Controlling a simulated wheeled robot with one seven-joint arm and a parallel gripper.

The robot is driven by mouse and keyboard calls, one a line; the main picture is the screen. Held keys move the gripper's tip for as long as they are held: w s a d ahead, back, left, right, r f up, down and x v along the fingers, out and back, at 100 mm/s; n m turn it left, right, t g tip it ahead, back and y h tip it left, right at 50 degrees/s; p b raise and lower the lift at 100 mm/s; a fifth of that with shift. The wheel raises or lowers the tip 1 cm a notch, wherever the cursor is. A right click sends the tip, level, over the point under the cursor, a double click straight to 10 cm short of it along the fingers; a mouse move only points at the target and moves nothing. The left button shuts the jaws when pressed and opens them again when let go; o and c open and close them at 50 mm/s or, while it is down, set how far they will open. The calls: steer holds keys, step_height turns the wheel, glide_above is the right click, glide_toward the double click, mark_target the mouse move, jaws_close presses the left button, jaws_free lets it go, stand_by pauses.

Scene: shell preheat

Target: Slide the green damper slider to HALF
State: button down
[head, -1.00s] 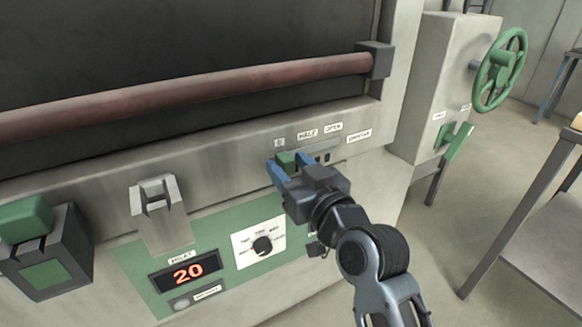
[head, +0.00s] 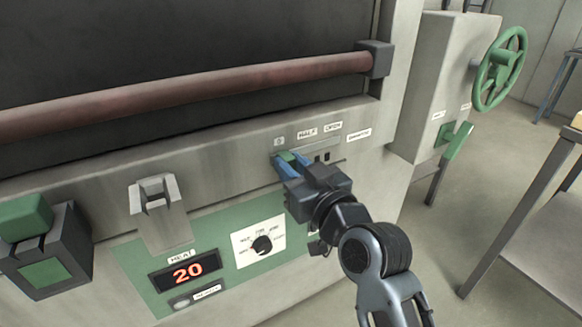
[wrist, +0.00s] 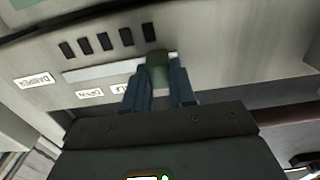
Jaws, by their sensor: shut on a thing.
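The green damper slider (head: 286,156) sits near the left end of its slot, under the 0 label (head: 279,141). My gripper (head: 291,164) has its blue fingers on either side of the slider and is shut on it. In the wrist view the slider (wrist: 158,60) shows between the two fingertips. The HALF label (head: 307,132) and the OPEN label (head: 333,126) lie to the right of the 0 label in the head view. In the wrist view the labels are upside down, and a finger partly hides the HALF label (wrist: 120,88).
A red-brown bar (head: 200,95) runs across above the panel. A metal bracket (head: 155,195), a heat display reading 20 (head: 187,272) and a dial (head: 262,245) are to the left and below. A green handwheel (head: 500,68) stands at the right.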

steer(key=w+d+b, duration=0.1)
steer(key=d, duration=0.1)
steer(key=w+d+b, duration=0.2)
steer(key=shift+f, duration=0.1)
steer(key=shift+w+d, duration=0.1)
steer(key=shift+d, duration=0.2)
steer(key=c, duration=0.9)
jaws_free()
steer(key=shift+r, duration=0.2)
steer(key=shift+v, duration=3.95)
steer(key=shift+f, duration=0.1)
